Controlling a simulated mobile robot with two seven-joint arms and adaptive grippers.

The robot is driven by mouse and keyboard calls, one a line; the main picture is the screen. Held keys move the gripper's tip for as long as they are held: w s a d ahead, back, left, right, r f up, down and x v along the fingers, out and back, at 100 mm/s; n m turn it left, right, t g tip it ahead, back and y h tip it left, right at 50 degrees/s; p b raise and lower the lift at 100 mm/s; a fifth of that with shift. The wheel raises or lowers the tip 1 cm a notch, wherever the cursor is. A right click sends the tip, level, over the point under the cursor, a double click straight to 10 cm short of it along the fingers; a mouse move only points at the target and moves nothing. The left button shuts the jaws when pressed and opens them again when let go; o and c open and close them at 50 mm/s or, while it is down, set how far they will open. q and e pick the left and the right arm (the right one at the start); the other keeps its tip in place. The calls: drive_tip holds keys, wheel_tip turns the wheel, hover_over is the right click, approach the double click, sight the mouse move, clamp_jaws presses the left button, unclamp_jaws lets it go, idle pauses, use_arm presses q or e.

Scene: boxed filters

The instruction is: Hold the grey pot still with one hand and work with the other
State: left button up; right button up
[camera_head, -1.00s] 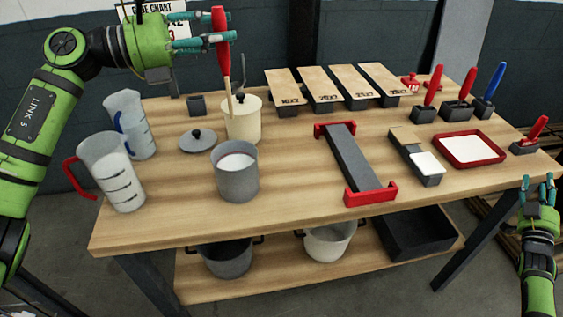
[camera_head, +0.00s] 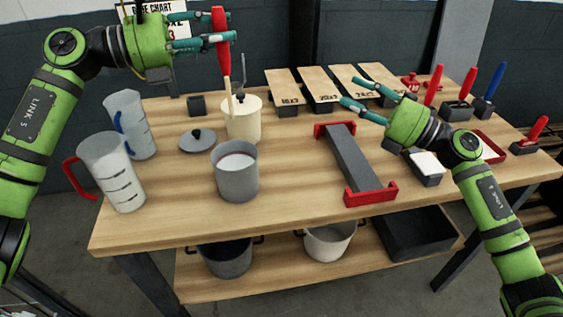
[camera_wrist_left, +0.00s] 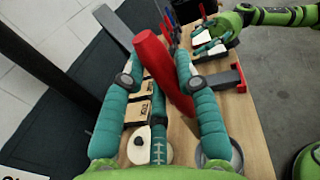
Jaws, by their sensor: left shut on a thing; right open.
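The grey pot (camera_head: 237,176) stands upright near the front of the table, its lid off, with pale contents inside. My left gripper (camera_head: 222,27) is shut on the red handle (camera_head: 220,50) of a tool, high above the table and behind the pot. A thin wooden shaft (camera_head: 228,92) runs down from the handle, overlapping the cream pot in the picture; whether it touches is unclear. The red handle also shows between my fingers in the left wrist view (camera_wrist_left: 152,55). My right gripper (camera_head: 351,88) is open and empty above the table, right of the cream pot. Neither gripper touches the grey pot.
A cream pot (camera_head: 246,122) stands behind the grey pot, with a grey lid (camera_head: 198,140) to its left. Two jugs (camera_head: 112,175) (camera_head: 133,122) stand at left. A grey bar with red ends (camera_head: 354,160) lies mid-table. Labelled boards (camera_head: 318,88) and red- and blue-handled tools line the back.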

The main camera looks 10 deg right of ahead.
drive_tip(key=s+a+f+n+g, duration=0.3)
drive_tip(key=a+n+g, duration=0.2)
drive_tip(key=a+n, duration=0.4)
drive_tip(key=n+g+h, duration=0.3)
drive_tip(key=n, duration=0.3)
approach(236, 171)
drive_tip(key=x, duration=1.2)
drive_tip(key=shift+w, duration=0.1)
clamp_jaws()
